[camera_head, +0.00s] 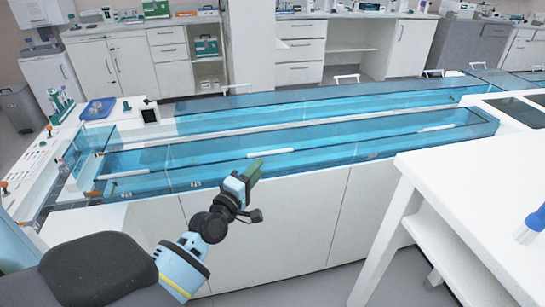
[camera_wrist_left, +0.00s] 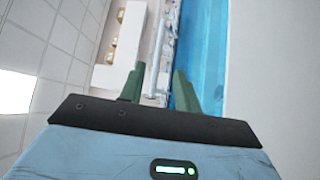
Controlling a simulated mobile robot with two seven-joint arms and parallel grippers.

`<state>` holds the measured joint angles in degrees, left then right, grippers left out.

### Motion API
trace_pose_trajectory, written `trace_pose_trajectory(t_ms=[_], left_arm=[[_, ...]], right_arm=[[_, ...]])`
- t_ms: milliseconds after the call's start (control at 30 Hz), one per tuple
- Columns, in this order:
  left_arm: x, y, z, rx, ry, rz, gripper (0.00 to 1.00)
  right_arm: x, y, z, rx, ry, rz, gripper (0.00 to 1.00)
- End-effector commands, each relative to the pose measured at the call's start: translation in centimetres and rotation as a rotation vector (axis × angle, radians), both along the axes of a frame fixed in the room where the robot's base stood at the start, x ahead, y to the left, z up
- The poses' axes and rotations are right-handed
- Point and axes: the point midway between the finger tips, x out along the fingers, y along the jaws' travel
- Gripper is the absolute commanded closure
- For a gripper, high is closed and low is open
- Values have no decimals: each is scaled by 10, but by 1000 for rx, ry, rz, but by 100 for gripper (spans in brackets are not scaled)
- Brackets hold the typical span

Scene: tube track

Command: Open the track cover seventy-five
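Long blue see-through covers lie over the tube track in the middle of the head view, a front one (camera_head: 350,146) and a back one (camera_head: 300,103). The front one has white bars along it, one in the middle (camera_head: 284,151). I cannot tell which cover is number seventy-five. My left gripper (camera_head: 254,170) appears in front of the track's near edge, with green fingers pointing up and right; contact is not clear. In the left wrist view its two green fingers (camera_wrist_left: 160,88) stand apart with nothing between them. My right gripper is out of view.
A white table (camera_head: 480,180) stands at the right, with a blue-and-white object (camera_head: 532,226) at its edge. A white bench end with a blue tray (camera_head: 97,109) and a tube rack (camera_head: 60,105) is at the left. White cabinets line the back.

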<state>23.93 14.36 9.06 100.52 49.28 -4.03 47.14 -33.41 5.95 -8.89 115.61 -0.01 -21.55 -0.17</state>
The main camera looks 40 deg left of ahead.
Motion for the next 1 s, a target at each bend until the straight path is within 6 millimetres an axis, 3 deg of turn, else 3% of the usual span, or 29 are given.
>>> trace_pose_trajectory(t_ms=[267,700,1000], left_arm=[[6,2,4,-14,-11,2,67],[61,5,11,-11,-9,1,67],[79,7,14,-10,-8,2,67]], right_arm=[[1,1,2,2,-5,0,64],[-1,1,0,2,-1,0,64],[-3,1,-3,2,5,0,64]])
